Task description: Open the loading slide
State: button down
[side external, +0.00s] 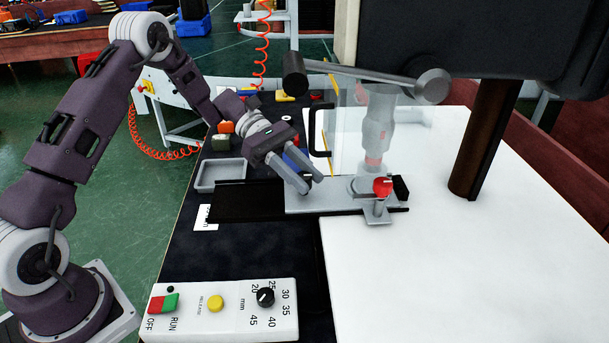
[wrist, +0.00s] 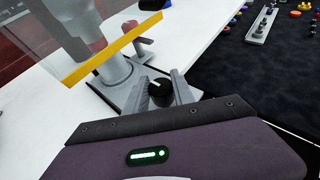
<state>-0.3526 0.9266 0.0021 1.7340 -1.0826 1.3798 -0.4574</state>
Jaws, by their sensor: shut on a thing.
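The loading slide is a grey metal plate (side external: 335,207) at the right part of a black rail (side external: 245,202), with its right end under the press column. My gripper (side external: 312,186) comes down at the plate's left end, beside the clear guard. In the wrist view my gripper (wrist: 160,84) is shut on a round black knob (wrist: 161,94), one finger on each side. The knob is hidden by the fingers in the side view. A red-topped lever (side external: 382,187) stands at the plate's right end.
A clear guard (side external: 345,125) with a black handle (side external: 318,130) stands just behind my gripper. The black rail is bare to the left. A grey tray (side external: 220,175) lies behind it. A control box (side external: 222,310) sits in front.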

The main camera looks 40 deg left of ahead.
jog(key=s+a, duration=1.5)
jog(key=shift+a, duration=0.15)
jog(key=c, duration=1.1)
grip_release()
jog(key=shift+o, duration=0.2)
jog(key=v, duration=0.7)
jog(key=shift+r, duration=0.1)
